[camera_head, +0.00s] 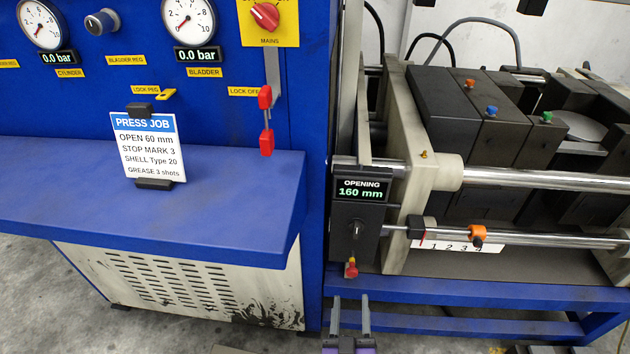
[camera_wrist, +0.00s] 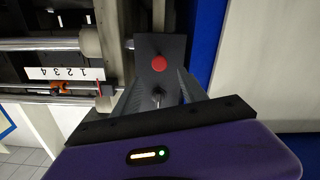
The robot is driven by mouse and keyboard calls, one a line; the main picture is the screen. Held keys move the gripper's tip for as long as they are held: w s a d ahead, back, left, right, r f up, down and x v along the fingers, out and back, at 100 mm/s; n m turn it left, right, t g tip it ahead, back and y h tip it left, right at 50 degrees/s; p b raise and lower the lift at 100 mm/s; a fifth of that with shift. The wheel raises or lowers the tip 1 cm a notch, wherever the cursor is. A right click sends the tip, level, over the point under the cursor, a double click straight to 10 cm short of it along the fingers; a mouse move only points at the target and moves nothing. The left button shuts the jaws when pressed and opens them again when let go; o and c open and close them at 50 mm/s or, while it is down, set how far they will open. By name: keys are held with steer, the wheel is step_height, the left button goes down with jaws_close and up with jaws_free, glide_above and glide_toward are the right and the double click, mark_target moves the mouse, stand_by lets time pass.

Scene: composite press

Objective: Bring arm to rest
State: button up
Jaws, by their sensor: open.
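My gripper (camera_head: 351,316) shows at the bottom of the head view, its two grey fingers apart and pointing up the picture, with nothing seen between them. It is below and in front of the black control box (camera_head: 345,240) on the press. A small lever with a red and yellow end (camera_head: 351,268) hangs from that box, just above the fingertips in the picture. In the wrist view my purple gripper body fills the bottom, with a red round end (camera_wrist: 158,63) ahead between the fingers. I cannot tell from these views whether the fingers touch anything.
The box display (camera_head: 361,190) reads 160 mm. An orange stop (camera_head: 477,234) sits on a rod by the numbered scale (camera_head: 440,246). A blue shelf (camera_head: 200,215) juts out at left, holding the job card (camera_head: 148,147). A blue frame rail (camera_head: 470,293) runs below the press.

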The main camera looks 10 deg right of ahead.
steer(key=s+a+r+m+t+y, duration=0.1)
steer(key=s+a+r+y, duration=0.1)
steer(key=r, duration=0.3)
steer(key=s+a+r+m+t+y, duration=0.1)
steer(key=s+a+r+y, duration=0.1)
steer(key=r, duration=0.2)
steer(key=s+d+r+n+g+p, duration=0.1)
steer(key=s+d+r, duration=0.1)
steer(key=s+r, duration=0.3)
steer(key=s+d+r+g+y+p, duration=0.1)
steer(key=s+r, duration=0.4)
steer(key=s, duration=0.9)
steer(key=s+d+r+n+g+p, duration=0.1)
steer(key=s+d+r+g+p, duration=0.1)
steer(key=s, duration=0.7)
steer(key=shift+s+d+r+n+y+p, duration=0.25)
steer(key=shift+d+r+p, duration=0.45)
steer(key=shift+d+r, duration=0.75)
